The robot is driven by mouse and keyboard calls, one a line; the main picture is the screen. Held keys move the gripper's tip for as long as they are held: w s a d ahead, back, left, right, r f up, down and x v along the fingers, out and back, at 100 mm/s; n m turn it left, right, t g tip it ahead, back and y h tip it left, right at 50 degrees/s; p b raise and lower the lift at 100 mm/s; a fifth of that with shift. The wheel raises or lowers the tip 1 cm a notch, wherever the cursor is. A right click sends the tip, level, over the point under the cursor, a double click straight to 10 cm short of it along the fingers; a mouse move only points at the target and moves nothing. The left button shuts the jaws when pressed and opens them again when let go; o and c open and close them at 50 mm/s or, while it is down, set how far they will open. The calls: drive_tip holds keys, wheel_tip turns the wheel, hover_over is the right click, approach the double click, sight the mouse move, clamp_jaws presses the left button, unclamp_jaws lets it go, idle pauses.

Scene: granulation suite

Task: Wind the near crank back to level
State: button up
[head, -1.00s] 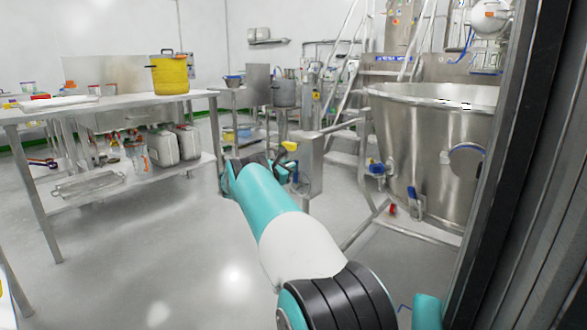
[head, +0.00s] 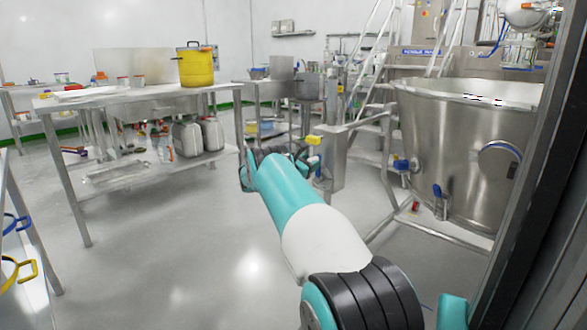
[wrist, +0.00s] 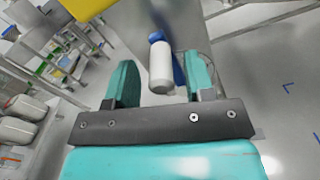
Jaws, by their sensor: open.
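A crank with a blue arm and a white cylindrical grip (wrist: 161,66) shows in the wrist view, in front of a steel post box (head: 333,168). My gripper (wrist: 161,62) is open, its two teal fingers to either side of the white grip in the picture. I cannot tell whether the grip is fully between the fingers in depth; no contact shows. A yellow part (head: 314,140) sits at the upper left of the box and also shows at the top of the wrist view (wrist: 86,8). In the head view my arm mostly hides the crank.
A large steel vessel (head: 455,150) stands right of the box, with steps behind. A steel table (head: 130,97) bearing a yellow pot (head: 196,66) is at left. A dark upright frame (head: 535,200) is close at right. Floor between table and arm is clear.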

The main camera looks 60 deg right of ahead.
drive_tip(key=b+v, duration=0.8)
drive_tip(key=v, duration=0.8)
drive_tip(key=shift+w+a+r, duration=0.1)
